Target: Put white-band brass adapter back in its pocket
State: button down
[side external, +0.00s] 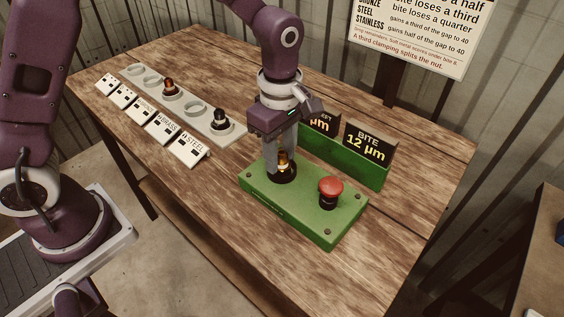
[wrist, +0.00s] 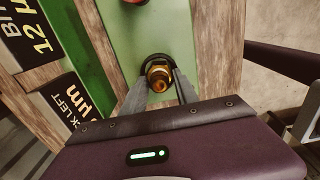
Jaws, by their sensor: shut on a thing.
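The brass adapter (side external: 283,159) stands upright at the dark round socket (side external: 284,177) of the green crimper base. My gripper (side external: 282,165) points down from above and is shut on it, a finger on each side. In the wrist view the adapter (wrist: 158,74) shows gold between my two fingertips (wrist: 160,84), with the dark ring of the socket around it. I cannot make out its white band, nor whether its lower end is inside the socket. The grey pocket strip (side external: 206,121) lies at the back left of the table, with several empty round pockets.
A bronze-coloured adapter (side external: 170,88) and a dark adapter (side external: 219,119) stand in the strip. Label cards (side external: 160,129) lie in front of it. A red button (side external: 330,190) rises from the green base (side external: 262,202). A green display stand (side external: 345,161) is behind. Wood between strip and base is clear.

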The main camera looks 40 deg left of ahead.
aim_at(281, 152)
jog(key=shift+r, duration=3.55)
jog(key=w+a+f+n, duration=0.15)
jog(key=a+n, duration=0.35)
jog(key=a, duration=1.2)
jog(key=w+a+f+n, duration=0.15)
jog(key=a+n, duration=0.25)
jog(key=a, duration=1.4)
jog(key=shift+s+d+f, duration=0.1)
jog(key=shift+d+f, duration=0.05)
jog(key=shift+f, duration=1.55)
jog(key=shift+d+f, duration=0.15)
jog(key=shift+f, duration=1.55)
